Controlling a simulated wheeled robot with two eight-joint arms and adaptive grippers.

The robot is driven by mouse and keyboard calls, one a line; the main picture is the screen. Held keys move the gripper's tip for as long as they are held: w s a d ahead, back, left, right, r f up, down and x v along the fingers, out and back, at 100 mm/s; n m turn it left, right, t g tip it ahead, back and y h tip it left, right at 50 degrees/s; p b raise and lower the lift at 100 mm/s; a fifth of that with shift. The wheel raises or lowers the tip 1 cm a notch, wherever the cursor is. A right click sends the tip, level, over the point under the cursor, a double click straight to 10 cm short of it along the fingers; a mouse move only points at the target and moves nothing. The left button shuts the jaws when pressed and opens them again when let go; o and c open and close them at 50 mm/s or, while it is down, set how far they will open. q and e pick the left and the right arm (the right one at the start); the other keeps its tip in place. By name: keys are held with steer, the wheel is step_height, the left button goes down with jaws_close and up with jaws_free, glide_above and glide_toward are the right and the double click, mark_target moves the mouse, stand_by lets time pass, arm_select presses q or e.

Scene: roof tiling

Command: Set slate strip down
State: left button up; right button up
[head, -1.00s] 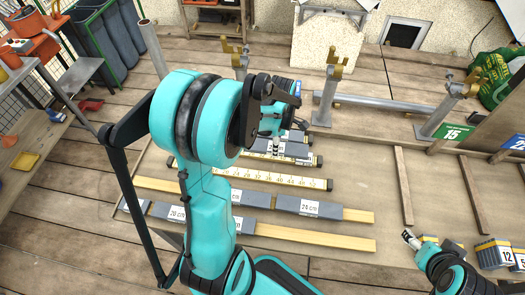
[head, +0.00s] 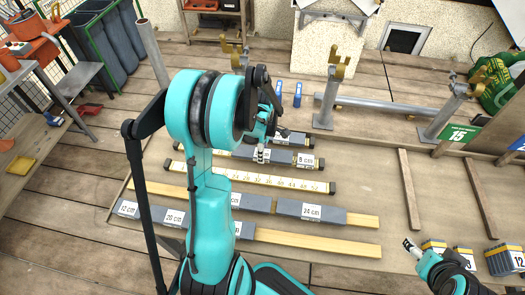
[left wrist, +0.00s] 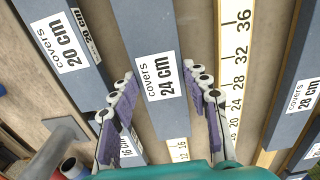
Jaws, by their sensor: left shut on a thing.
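In the left wrist view, a dark grey slate strip (left wrist: 146,36) labelled "covers 24 cm" lies between the fingers of my left gripper (left wrist: 165,105). The gripper is shut on it. A yellow-edged ruler (left wrist: 234,40) runs beside and behind the strip. In the head view my left gripper (head: 261,156) is low over the far rows of strips, partly hidden by my arm; whether the held strip touches the board is unclear. My right gripper (head: 411,246) is at lower right, clear of the strips; its jaws are too small to read.
Other slate strips lie alongside, labelled 20 cm (left wrist: 58,42) and 28 cm (left wrist: 303,95). A nearer ruler (head: 285,183) and wooden battens (head: 360,220) cross the board. Grey posts with brass forks (head: 326,100) stand behind. Numbered bundles (head: 499,260) sit at right.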

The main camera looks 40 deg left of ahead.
arm_select(q)
steer(key=shift+f, duration=0.2)
steer(key=o, duration=1.4)
steer(key=shift+o, duration=0.2)
steer(key=shift+r, duration=0.1)
steer(key=shift+r, duration=0.25)
step_height(320, 180, up, 12)
steer(key=p, duration=0.4)
steer(key=s+d+r+m+t, duration=0.2)
steer(key=s+d+m, duration=0.1)
steer(key=d+m, duration=0.3)
steer(key=s+d+r+m+t, duration=0.2)
steer(key=s+d+r+m, duration=0.1)
steer(key=d+m, duration=0.4)
steer(key=s+d+r+m+t, duration=0.3)
steer(key=d+m, duration=0.3)
steer(key=m, duration=0.4)
steer(key=shift+d+m, duration=0.3)
steer(key=shift+m, duration=0.1)
